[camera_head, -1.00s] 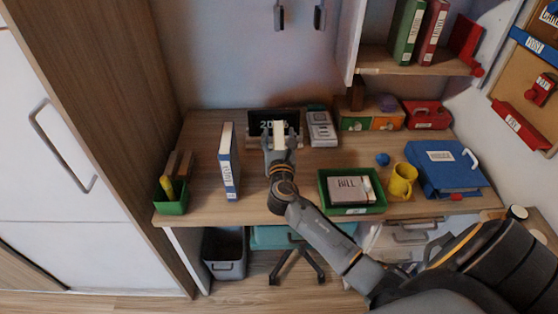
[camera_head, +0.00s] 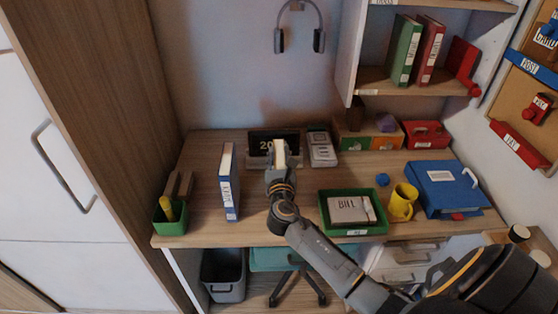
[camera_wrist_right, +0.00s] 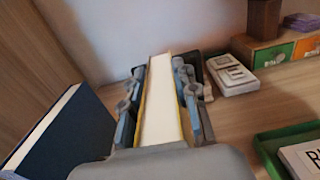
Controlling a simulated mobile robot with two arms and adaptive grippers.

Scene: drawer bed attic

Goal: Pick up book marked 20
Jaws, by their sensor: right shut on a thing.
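My right gripper (camera_head: 279,160) is above the desk, left of its middle. It is shut on a thin book (camera_head: 280,150) with white page edges. In the right wrist view, the book (camera_wrist_right: 162,110) stands between the two fingers (camera_wrist_right: 160,105) with its pages facing the camera and a thin yellow cover edge at the sides. I cannot read a number on it. Whether it touches the desk is hidden. A black display (camera_head: 262,143) with digits starting "20" stands behind, partly covered by the gripper. My left gripper is not in view.
A blue upright book (camera_head: 228,182) stands left of the gripper, also seen in the wrist view (camera_wrist_right: 70,135). A green tray (camera_head: 352,232), yellow mug (camera_head: 402,202) and blue binder (camera_head: 446,188) are to the right. A calculator-like device (camera_head: 321,150) stands behind right.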

